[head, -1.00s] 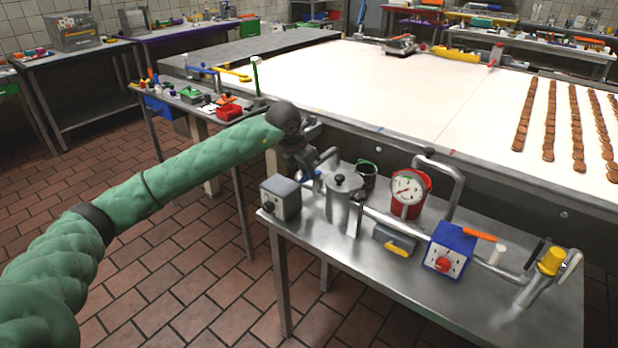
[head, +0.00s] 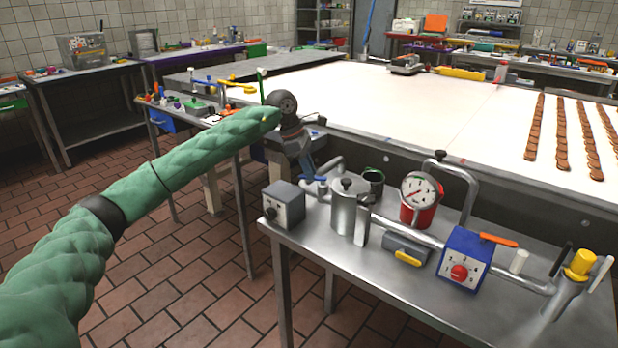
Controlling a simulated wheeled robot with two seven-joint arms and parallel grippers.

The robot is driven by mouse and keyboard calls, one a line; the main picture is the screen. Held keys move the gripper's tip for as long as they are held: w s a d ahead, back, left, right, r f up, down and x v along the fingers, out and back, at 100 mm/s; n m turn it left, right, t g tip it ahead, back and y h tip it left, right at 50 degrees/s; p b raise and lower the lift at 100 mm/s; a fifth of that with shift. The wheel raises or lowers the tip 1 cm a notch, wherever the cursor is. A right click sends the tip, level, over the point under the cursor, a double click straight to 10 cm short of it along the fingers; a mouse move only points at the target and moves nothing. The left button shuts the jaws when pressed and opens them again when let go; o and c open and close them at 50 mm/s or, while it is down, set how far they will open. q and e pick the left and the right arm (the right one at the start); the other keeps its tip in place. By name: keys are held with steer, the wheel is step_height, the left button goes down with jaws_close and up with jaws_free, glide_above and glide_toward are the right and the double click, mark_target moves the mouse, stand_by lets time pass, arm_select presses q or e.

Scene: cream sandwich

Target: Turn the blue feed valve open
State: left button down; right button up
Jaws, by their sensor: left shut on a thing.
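The blue feed valve (head: 313,179) has a small blue handle on the pipe at the back left of the steel table, just left of the metal canister (head: 343,207). My left gripper (head: 308,172) reaches down to it from above, at the end of the green-sleeved arm. Its fingers are shut on the blue handle, and they hide part of it. How far the handle is turned cannot be made out. My right gripper is not in view.
A grey box with a dial (head: 284,205) stands at the table's left corner. A red-based gauge (head: 419,198), a blue dial box (head: 464,260) and a yellow-capped fitting (head: 580,264) stand further right along the pipe. The tiled floor at left is clear.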

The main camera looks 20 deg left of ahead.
arm_select(q)
steer(key=shift+w+m+g+b, duration=0.3)
steer(key=shift+m+b, duration=0.05)
steer(key=shift+m, duration=0.5)
steer(key=shift+w+m+g+b, duration=0.3)
steer(key=shift+m+b, duration=0.1)
steer(key=shift+m, duration=0.4)
steer(key=shift+w+m+g+b, duration=0.3)
steer(key=shift+m+b, duration=0.05)
steer(key=shift+m, duration=0.5)
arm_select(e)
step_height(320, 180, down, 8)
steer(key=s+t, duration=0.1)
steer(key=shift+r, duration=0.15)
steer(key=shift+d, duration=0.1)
arm_select(q)
steer(key=c, duration=1.4)
jaws_free()
steer(key=shift+o, duration=0.2)
steer(key=shift+r, duration=0.15)
steer(key=v, duration=0.7)
steer(key=shift+r+b, duration=0.25)
steer(key=shift+b, duration=0.05)
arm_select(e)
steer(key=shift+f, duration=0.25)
arm_select(q)
steer(key=shift+w, duration=0.15)
